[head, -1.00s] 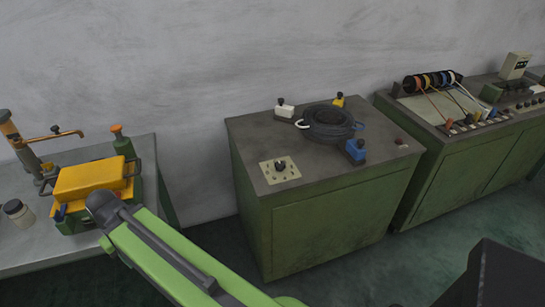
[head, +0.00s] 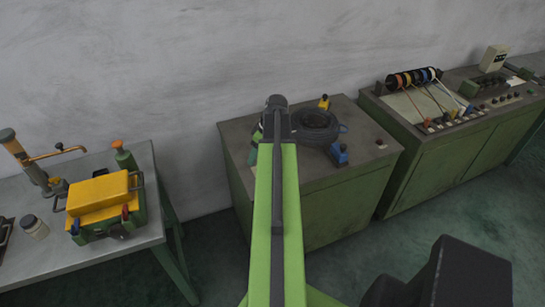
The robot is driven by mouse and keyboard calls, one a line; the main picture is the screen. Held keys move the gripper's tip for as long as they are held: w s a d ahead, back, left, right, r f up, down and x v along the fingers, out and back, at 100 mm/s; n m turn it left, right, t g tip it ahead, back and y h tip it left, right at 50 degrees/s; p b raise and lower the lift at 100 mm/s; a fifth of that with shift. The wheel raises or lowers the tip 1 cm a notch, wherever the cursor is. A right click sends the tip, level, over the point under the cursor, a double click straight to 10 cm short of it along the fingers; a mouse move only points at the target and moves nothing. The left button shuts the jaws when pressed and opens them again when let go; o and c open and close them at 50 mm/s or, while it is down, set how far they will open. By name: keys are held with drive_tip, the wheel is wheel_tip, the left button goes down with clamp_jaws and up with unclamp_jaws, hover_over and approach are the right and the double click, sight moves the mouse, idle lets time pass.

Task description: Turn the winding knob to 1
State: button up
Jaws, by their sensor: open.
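The green cabinet (head: 342,205) with a dark top stands in the middle of the head view. A black ring-shaped coil (head: 318,122) lies on its top, with a yellow terminal (head: 323,102) behind it and a blue terminal (head: 340,153) at its front right. The cream plate with a black knob, seen earlier at the front left of this top, is now hidden behind my green arm. The knob's setting cannot be read. My arm reaches up over the cabinet's left part and ends in a dark joint. My gripper does not show; it is beyond or under the arm.
A grey table (head: 95,250) at left holds a yellow-and-green device (head: 100,200), a tap-like brass fitting (head: 35,165) and a small jar (head: 34,227). A control desk (head: 440,165) with coloured wires stands at right. Floor is clear between table and cabinet.

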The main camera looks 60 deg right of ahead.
drive_tip(key=s+d+r+t+p, duration=0.1)
drive_tip(key=s+d+r, duration=0.2)
drive_tip(key=s+d, duration=0.55)
drive_tip(key=shift+h, duration=0.3)
drive_tip(key=b+x, duration=1)
drive_tip(key=x, duration=0.1)
drive_tip(key=s+b+x, duration=0.1)
drive_tip(key=b+x, duration=0.4)
drive_tip(key=shift+w+a+f, duration=0.2)
drive_tip(key=shift+a+f, duration=0.05)
drive_tip(key=shift+f, duration=0.25)
drive_tip(key=shift+w+f+b, duration=0.25)
drive_tip(key=shift+f+b, duration=0.05)
drive_tip(key=shift+b, duration=0.25)
drive_tip(key=shift+r, duration=0.1)
clamp_jaws()
